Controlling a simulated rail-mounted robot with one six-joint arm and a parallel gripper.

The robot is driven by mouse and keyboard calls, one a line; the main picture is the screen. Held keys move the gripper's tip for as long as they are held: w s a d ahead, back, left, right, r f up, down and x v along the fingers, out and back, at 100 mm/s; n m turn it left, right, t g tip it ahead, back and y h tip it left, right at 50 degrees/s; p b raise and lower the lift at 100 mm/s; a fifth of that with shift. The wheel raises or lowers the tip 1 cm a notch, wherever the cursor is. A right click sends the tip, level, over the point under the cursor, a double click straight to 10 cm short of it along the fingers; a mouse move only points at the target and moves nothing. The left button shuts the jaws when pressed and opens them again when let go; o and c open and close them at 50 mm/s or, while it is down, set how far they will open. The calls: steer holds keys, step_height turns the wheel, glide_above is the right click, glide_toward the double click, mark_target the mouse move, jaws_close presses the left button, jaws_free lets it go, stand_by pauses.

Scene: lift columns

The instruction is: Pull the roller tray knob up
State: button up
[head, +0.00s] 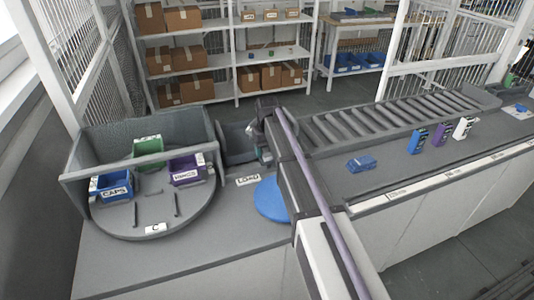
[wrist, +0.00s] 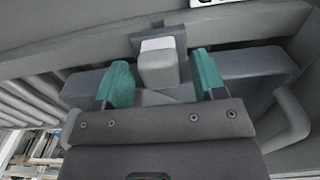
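In the wrist view, a pale grey block-shaped knob (wrist: 160,62) stands on a grey part in the upper middle. My gripper (wrist: 164,80) is open, with one teal finger on each side of the knob. Gaps show between the knob and both fingers, so it is not gripped. In the head view, my arm crosses the middle, and my gripper (head: 263,155) is low between the turntable bin and the rollers. The knob is hidden there behind my arm. The roller tray (head: 400,118) runs from my arm to the upper right.
A round turntable (head: 185,220) at left holds a blue CAPS bin (head: 112,188), a purple bin (head: 187,172) and a green bin (head: 149,150). A blue disc (head: 270,200) lies beside my arm. Blue (head: 417,141), purple (head: 441,135) and white (head: 464,128) boxes stand on the right counter.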

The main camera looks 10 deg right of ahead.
stand_by(0.4)
step_height(320, 180, up, 9)
steer(key=p, duration=0.9)
steer(key=shift+r, duration=0.2)
steer(key=shift+f, duration=0.2)
steer(key=s+m, duration=0.1)
steer(key=s, duration=2.9)
steer(key=shift+s+f+m, duration=0.15)
steer(key=shift+f+m, duration=0.05)
steer(key=shift+m, duration=0.1)
steer(key=shift+d, duration=0.1)
